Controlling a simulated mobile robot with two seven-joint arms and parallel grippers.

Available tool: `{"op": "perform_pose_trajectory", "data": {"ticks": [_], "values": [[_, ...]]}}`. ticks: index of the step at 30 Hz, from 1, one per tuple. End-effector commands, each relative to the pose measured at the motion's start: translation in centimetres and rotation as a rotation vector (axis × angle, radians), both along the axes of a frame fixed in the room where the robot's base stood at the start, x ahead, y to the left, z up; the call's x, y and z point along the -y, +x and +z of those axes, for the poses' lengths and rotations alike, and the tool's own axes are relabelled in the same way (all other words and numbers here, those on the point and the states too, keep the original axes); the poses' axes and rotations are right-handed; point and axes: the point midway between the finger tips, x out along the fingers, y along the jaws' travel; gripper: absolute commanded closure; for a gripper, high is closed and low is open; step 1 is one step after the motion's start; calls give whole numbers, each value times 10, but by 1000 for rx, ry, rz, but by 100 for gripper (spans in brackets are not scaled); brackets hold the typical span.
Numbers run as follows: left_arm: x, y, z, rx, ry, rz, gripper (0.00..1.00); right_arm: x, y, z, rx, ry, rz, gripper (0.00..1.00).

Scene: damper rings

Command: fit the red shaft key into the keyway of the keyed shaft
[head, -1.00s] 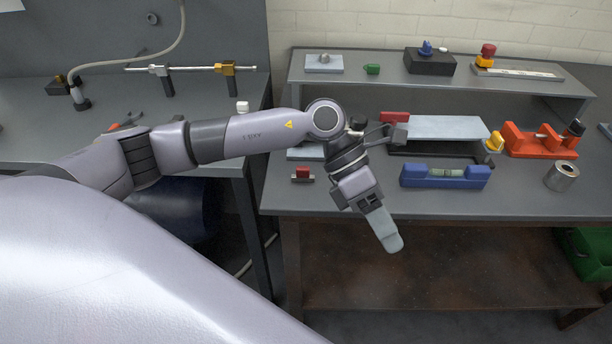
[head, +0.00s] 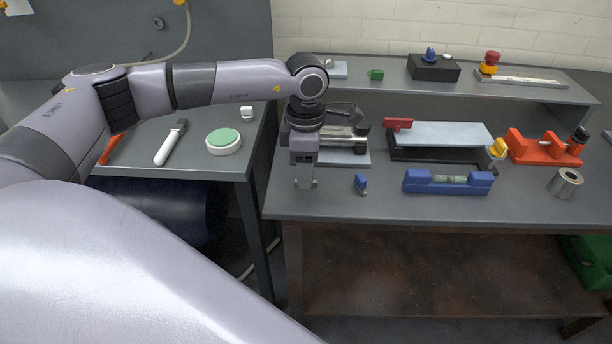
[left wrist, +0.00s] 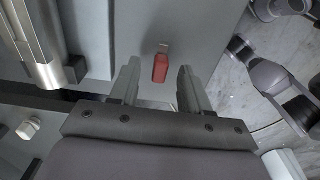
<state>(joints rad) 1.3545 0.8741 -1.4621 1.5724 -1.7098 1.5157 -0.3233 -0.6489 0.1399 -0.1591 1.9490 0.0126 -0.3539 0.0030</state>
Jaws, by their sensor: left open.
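The red shaft key (left wrist: 161,67) lies on the grey bench, with a grey piece at its far end. In the left wrist view it shows between the spread fingers of my left gripper (left wrist: 159,72), with gaps on both sides. In the head view my left gripper (head: 305,183) is open, points down over the bench's front left part and hides the key. A silver cylinder, apparently the keyed shaft (head: 342,132), lies behind the gripper above a grey plate (head: 354,159), partly hidden. It also shows in the left wrist view (left wrist: 38,45); I cannot make out its keyway.
A small blue piece (head: 360,183) stands just right of my gripper. Farther right are a blue level (head: 420,182), a red clamp (head: 530,149) and a metal ring (head: 565,184). A raised shelf (head: 390,87) runs along the back. The bench's front strip is clear.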

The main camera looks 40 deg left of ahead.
Motion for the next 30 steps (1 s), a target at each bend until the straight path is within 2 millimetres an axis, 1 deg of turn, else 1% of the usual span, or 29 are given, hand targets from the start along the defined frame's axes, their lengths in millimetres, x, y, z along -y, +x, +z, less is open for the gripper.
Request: {"op": "perform_pose_trajectory", "data": {"ticks": [1,4,11,12,14,15,16,25,30], "values": [[0,0,-7,-2,-1,0,53,0,0,1,0,0,0,57],[1,0,-15,1,-1,-1,53,0,0,1,0,0,0,57],[1,0,-17,2,-1,-1,53,0,0,1,0,0,0,57],[1,0,-17,2,-1,-1,60,0,0,1,0,0,0,57],[1,0,-17,2,-3,-1,79,0,0,1,0,0,0,57],[1,0,-17,2,-3,-1,92,0,0,1,0,0,0,57],[1,0,-17,2,-3,-1,100,0,0,1,0,0,0,57],[1,1,-16,2,-3,-1,100,0,0,1,0,0,0,57],[1,1,-9,3,-3,-1,100,0,0,1,0,0,0,57]]}}
